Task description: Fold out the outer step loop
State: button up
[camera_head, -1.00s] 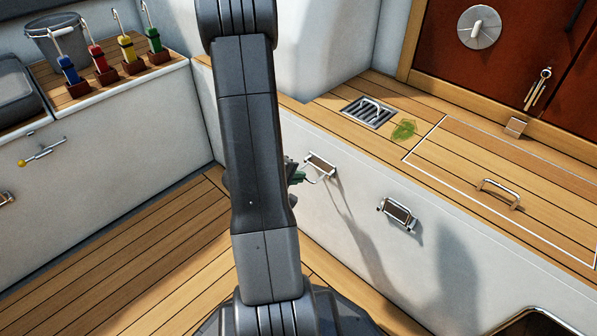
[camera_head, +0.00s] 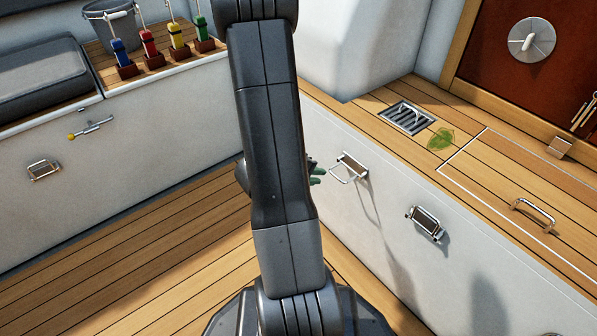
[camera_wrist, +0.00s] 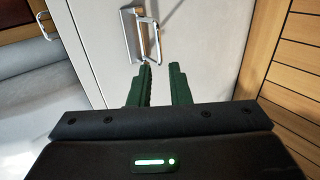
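Two metal step loops with wooden treads are mounted on the white locker front. In the head view, the nearer-to-gripper step loop (camera_head: 350,169) has its frame standing out from the wall. The other step loop (camera_head: 426,222), to its lower right, looks folded against its plate. Which one is the outer cannot be told for sure. My gripper (camera_head: 316,173) shows only green fingertips beside my arm, left of the first loop. In the wrist view, my gripper (camera_wrist: 161,66) is open and empty, with a step loop (camera_wrist: 143,37) just beyond the fingertips, apart from them.
A latch (camera_head: 90,127) and another metal fitting (camera_head: 43,170) are on the left locker. The plank floor (camera_head: 150,250) is clear.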

aim_at(331, 172)
jog(key=p+v, duration=0.2)
jog(key=v, duration=0.5)
jog(key=shift+a, duration=0.15)
jog(key=shift+s, duration=0.1)
dwell(0.4)
jog(key=b+x, duration=0.4)
jog(key=x, duration=0.9)
jog(key=shift+d, duration=0.3)
jog(key=shift+a, duration=0.1)
jog(key=p+v, duration=0.5)
jog(key=v, duration=0.9)
jog(key=b+x, duration=0.1)
jog(key=x, duration=0.3)
jog(key=r+b+x, duration=0.1)
jog(key=b+x, duration=0.1)
jog(key=x, duration=0.3)
jog(key=b+x, duration=0.2)
jog(key=x, duration=0.2)
jog(key=shift+w+d, duration=0.6)
jog(key=shift+w+d+r+g+y, duration=0.25)
jog(key=shift+r+g+y, duration=0.25)
jog(key=shift+g+y, duration=0.25)
jog(key=shift+w+d+r+g+y, duration=0.25)
jog(key=shift+r+g+y, duration=0.3)
jog(key=shift+y, duration=0.3)
